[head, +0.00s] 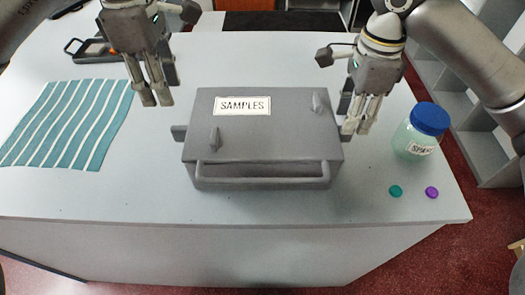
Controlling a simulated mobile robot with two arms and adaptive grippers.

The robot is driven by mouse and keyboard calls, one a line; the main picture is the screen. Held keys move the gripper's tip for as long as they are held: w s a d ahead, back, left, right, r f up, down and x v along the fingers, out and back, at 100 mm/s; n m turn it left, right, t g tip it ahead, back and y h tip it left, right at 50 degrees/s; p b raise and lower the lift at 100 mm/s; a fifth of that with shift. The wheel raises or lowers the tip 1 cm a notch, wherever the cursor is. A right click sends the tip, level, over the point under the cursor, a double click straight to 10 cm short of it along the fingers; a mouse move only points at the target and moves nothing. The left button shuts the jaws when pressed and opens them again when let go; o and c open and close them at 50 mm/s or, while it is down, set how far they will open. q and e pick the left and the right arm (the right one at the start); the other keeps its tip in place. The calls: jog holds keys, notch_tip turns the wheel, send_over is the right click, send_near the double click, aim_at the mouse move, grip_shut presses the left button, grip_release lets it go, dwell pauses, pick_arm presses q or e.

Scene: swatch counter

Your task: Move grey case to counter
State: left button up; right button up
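The grey case (262,147) with a SAMPLES label sits flat and closed on the white counter (240,207), near its front edge. It has a bar handle along its front and a small tab on its left side. My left gripper (156,97) hangs above and left of the case, apart from it, with nothing seen in it. My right gripper (358,124) points down beside the case's right side and hides part of that side. I cannot tell whether it touches the case, or how wide either gripper's fingers stand.
A teal striped cloth (67,124) lies at left, with a dark device (92,49) behind it. A blue-lidded jar (418,132) stands at right. A teal button (396,191) and a purple button (432,192) lie before it. Counter behind the case is clear.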

jog(key=shift+r, duration=2.15)
